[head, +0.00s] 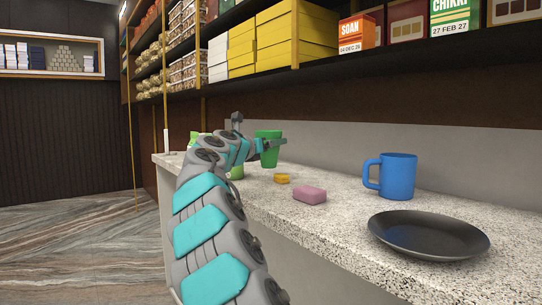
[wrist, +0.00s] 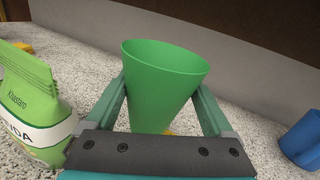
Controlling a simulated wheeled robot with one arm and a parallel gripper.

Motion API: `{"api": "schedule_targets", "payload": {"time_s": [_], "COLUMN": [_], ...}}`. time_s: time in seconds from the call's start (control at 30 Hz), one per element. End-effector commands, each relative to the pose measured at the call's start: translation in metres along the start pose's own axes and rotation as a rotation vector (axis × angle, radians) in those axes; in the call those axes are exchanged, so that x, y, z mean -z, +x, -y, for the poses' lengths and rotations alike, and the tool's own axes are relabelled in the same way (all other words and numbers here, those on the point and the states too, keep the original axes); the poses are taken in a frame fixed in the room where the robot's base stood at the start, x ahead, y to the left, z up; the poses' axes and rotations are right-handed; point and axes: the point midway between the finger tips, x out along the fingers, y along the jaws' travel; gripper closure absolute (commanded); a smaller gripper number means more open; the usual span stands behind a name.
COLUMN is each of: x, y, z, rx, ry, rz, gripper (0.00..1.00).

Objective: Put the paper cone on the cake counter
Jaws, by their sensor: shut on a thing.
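The green paper cone (head: 268,135) is in my gripper, wide mouth up and roughly upright. In the wrist view the cone (wrist: 160,85) stands between the two fingers, and its lower tip is hidden behind the gripper body. My gripper (head: 271,144) is shut on it; in the wrist view the gripper (wrist: 160,90) has one finger on each side. The speckled stone counter (head: 345,220) is below. I cannot tell exactly how far the cone's tip is from its top.
A pink block (head: 309,195), a yellow sweet (head: 282,179), a blue mug (head: 397,176) and a dark plate (head: 428,235) lie on the counter to the right. A green-and-white bag (wrist: 35,110) stands close left of my gripper. Shelves with boxes (head: 297,35) overhang the back.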

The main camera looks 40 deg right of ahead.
Motion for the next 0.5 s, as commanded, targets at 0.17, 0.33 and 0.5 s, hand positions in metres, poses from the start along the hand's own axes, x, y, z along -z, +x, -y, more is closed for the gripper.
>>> {"api": "schedule_targets", "payload": {"time_s": [0.17,0.33,0.5], "x": [0.002,0.002,0.002], "y": [0.019,0.032,0.041], "z": [-0.009,-0.018,-0.021], "rx": [-0.002,-0.005,-0.004], "ry": [0.001,-0.001,0.000], "rz": [-0.002,-0.002,-0.001], "gripper": [0.65,0.65,0.65]}}
